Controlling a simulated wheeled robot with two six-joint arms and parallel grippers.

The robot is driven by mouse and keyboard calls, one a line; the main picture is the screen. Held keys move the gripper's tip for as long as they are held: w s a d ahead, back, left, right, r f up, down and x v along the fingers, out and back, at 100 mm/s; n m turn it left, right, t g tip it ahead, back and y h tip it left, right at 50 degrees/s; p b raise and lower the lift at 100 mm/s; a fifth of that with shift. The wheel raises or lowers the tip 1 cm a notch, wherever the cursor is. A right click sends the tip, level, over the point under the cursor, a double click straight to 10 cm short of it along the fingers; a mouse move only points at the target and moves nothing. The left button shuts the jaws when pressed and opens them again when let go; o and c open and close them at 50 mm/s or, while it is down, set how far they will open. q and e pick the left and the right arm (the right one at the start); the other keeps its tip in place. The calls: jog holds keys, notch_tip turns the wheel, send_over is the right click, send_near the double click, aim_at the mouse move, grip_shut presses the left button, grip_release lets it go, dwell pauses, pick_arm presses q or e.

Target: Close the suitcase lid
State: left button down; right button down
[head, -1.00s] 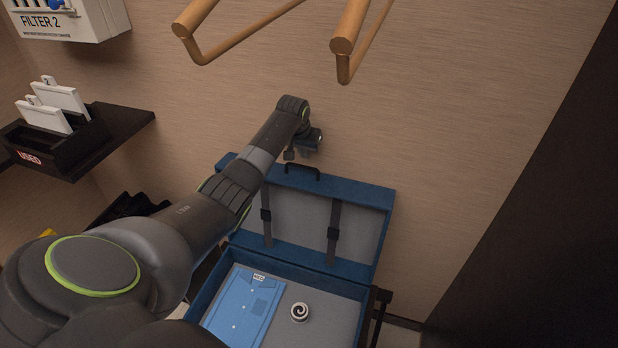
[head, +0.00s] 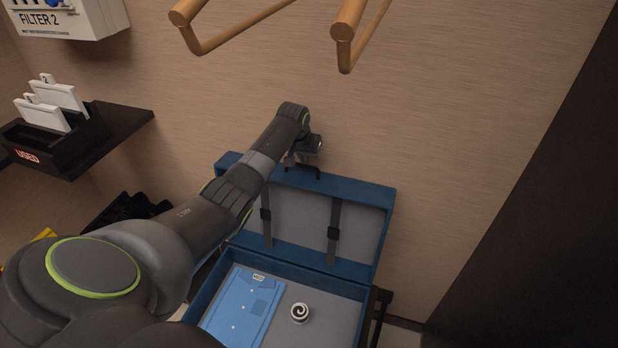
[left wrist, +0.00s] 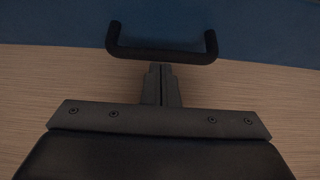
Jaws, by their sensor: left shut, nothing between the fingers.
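The blue suitcase (head: 295,277) stands open, its lid (head: 365,191) raised and leaning back toward the wall, with two dark straps on its grey lining. A black handle (head: 318,172) sits on the lid's top edge, partly hidden by my left gripper (head: 303,162). In the left wrist view the handle (left wrist: 162,54) lies just ahead of the fingertips of my left gripper (left wrist: 160,68). The fingers are shut with nothing between them. I cannot tell whether they touch the handle. My right gripper is not in view.
Inside the suitcase lie a folded blue shirt (head: 243,305) and a round black-and-white spiral item (head: 299,313). Wooden rails (head: 343,33) hang above. A dark shelf (head: 117,127) with a tray marked USED (head: 28,157) is at left. A dark panel (head: 545,190) stands at right.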

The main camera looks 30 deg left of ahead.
pick_arm(q)
jog(key=shift+f+b, duration=0.35)
jog(key=shift+f, duration=0.65)
jog(key=shift+s+d+p, duration=0.1)
jog(key=shift+s+p, duration=0.15)
jog(key=shift+p, duration=0.25)
jog(key=shift+s+d+p, duration=0.2)
jog(key=shift+s+p, duration=0.65)
jog(key=shift+p, duration=0.4)
jog(key=shift+s+d+p, duration=0.2)
jog(key=shift+s+p, duration=0.6)
jog(key=shift+p, duration=0.45)
jog(key=shift+s+d+f+p, duration=0.1)
jog(key=shift+s+d+p, duration=0.15)
jog(key=shift+s+p, duration=0.85)
jog(key=shift+s+d+r+p, duration=0.1)
jog(key=shift+s+d+p, duration=0.2)
jog(key=shift+s+p, duration=0.8)
jog(key=shift+s+d+f+p, duration=0.1)
jog(key=shift+s+d+p, duration=0.15)
jog(key=shift+s+p, duration=1.75)
jog(key=shift+p, duration=0.15)
send_near(292, 185)
jog(key=d+v, duration=0.1)
jog(key=v, duration=0.6)
jog(key=shift+s+d, duration=0.3)
jog(key=shift+s, duration=0.15)
